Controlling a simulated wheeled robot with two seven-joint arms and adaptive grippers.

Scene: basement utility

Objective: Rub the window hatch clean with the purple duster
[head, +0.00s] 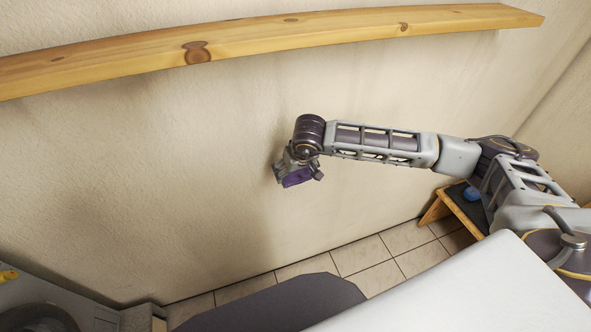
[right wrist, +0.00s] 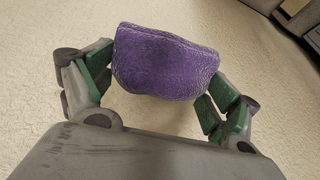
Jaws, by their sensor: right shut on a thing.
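The purple duster (right wrist: 165,62) is a rounded, textured block held between the fingers of my right gripper (right wrist: 160,75) in the right wrist view. In the head view my right gripper (head: 298,172) is in front of the cream wall, with a bit of the purple duster (head: 297,178) showing at it. I cannot tell whether the duster touches the wall. No window hatch shows in either view. My left gripper is not in view.
A wooden shelf (head: 250,38) runs along the wall above my right arm. Tiled floor (head: 365,255) shows below. Grey equipment (head: 50,295) sits at the lower left.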

